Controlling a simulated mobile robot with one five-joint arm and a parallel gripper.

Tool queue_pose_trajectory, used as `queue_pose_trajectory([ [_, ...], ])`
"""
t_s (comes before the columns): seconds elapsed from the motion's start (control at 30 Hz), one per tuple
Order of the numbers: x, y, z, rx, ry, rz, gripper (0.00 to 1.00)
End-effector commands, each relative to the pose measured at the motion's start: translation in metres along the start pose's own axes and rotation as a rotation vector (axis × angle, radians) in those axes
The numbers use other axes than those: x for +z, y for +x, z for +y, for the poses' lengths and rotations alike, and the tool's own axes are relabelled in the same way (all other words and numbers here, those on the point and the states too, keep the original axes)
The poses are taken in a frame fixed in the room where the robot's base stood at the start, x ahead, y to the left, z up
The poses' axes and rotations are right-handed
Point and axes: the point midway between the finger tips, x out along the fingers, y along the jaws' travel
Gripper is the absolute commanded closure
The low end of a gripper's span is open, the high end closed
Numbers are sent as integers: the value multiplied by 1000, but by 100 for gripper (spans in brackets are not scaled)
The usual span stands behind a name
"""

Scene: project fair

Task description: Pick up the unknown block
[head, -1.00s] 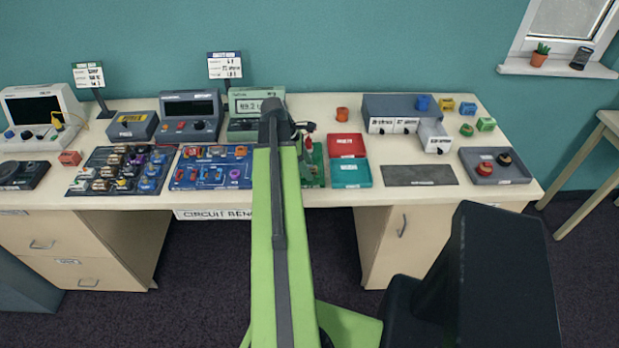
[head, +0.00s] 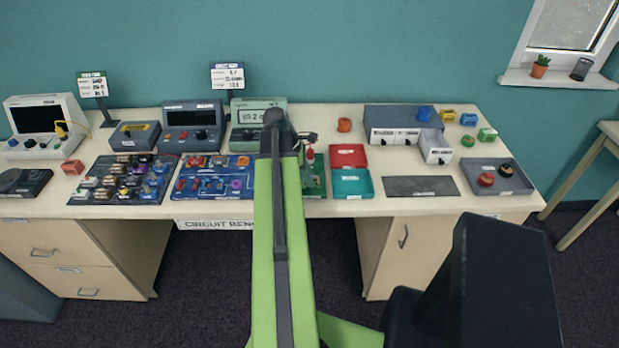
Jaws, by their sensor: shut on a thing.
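My green arm reaches forward over the bench (head: 400,208), and its dark end joint (head: 275,118) stands in front of the green meter (head: 248,103).
A red tray (head: 348,156) and a teal tray (head: 351,184) lie right of the arm. Further right are a dark mat (head: 420,187) and a grey tray (head: 518,168) with round knobs. Several coloured blocks stand at the back right. A black chair (head: 495,285) stands in front.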

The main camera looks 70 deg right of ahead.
Motion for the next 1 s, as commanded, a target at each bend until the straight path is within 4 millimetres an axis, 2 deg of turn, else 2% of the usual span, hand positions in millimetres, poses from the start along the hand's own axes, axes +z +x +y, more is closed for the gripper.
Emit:
queue_pose_trajectory([
  [0.33, 19, -46, 0, 0, 0, 0, 100],
  [0.7, 100, -62, -53, -1, 4, 0, 100],
  [0.83, 119, -65, -64, -1, 3, 0, 100],
  [1.0, 128, -65, -69, 0, 0, 0, 100],
])
